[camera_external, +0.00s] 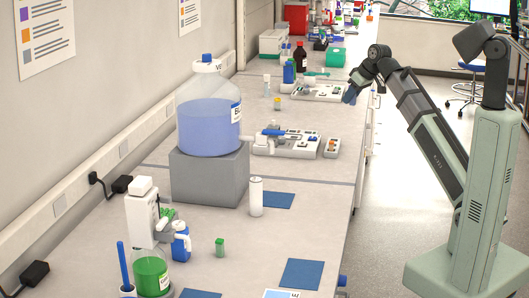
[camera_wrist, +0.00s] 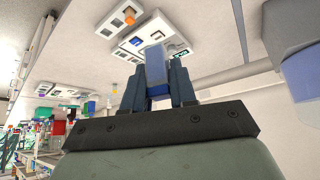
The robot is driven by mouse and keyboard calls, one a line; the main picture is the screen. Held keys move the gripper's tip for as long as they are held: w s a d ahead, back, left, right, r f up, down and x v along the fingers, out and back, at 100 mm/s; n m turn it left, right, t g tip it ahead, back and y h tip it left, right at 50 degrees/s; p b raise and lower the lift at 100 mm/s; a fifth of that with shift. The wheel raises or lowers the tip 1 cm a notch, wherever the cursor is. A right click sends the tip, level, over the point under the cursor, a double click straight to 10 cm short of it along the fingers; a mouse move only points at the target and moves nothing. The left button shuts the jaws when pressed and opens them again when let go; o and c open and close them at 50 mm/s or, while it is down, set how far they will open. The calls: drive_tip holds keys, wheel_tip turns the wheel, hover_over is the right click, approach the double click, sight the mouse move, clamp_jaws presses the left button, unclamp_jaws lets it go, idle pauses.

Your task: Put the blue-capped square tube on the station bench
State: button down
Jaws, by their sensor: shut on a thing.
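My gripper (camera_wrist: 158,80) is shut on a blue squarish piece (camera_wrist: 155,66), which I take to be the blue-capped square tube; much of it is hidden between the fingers. In the external view my gripper (camera_external: 350,95) is at the right end of the far white station (camera_external: 318,93), by the bench's right edge. The tube cannot be made out clearly there. In the wrist view a white tray with square wells (camera_wrist: 125,52) lies beyond the fingertips. The bench (camera_external: 325,190) runs along the wall.
A large blue-filled bottle (camera_external: 210,125) stands on a grey block (camera_external: 210,177). A nearer white station (camera_external: 290,147) and a small tray (camera_external: 331,148) are on the bench. A white canister (camera_external: 256,197), a green vial (camera_external: 220,247) and blue mats (camera_external: 302,273) are nearer, with bare bench between them.

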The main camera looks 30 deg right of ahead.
wheel_tip(320, 180, up, 4)
drive_tip(key=shift+w+f, duration=0.1)
drive_tip(key=shift+f, duration=0.1)
drive_tip(key=s+a+n+g+y, duration=0.2)
drive_tip(key=a+n, duration=0.4)
drive_tip(key=a, duration=1.5)
drive_tip(key=s+a+n+g+y, duration=0.25)
drive_tip(key=a+n, duration=0.25)
drive_tip(key=a, duration=1.6)
drive_tip(key=s+a+n+g+h, duration=0.1)
drive_tip(key=s+a+n+g, duration=0.3)
drive_tip(key=s+a, duration=1.05)
drive_tip(key=s+a+n+g, duration=0.1)
drive_tip(key=s+a+n, duration=0.5)
drive_tip(key=s+a, duration=0.8)
drive_tip(key=shift+n+g+h, duration=0.35)
drive_tip(key=shift+n+g, duration=0.2)
drive_tip(key=shift+n, duration=0.05)
drive_tip(key=shift+w+a+f, duration=0.45)
drive_tip(key=shift+a+f, duration=0.15)
drive_tip(key=shift+f, duration=4.15)
drive_tip(key=shift+w+a+f, duration=0.4)
drive_tip(key=shift+a+f, duration=0.25)
drive_tip(key=shift+f, duration=4.05)
drive_tip(key=shift+w+a+f, duration=0.45)
drive_tip(key=shift+a+f, duration=0.15)
drive_tip(key=shift+f, duration=4.15)
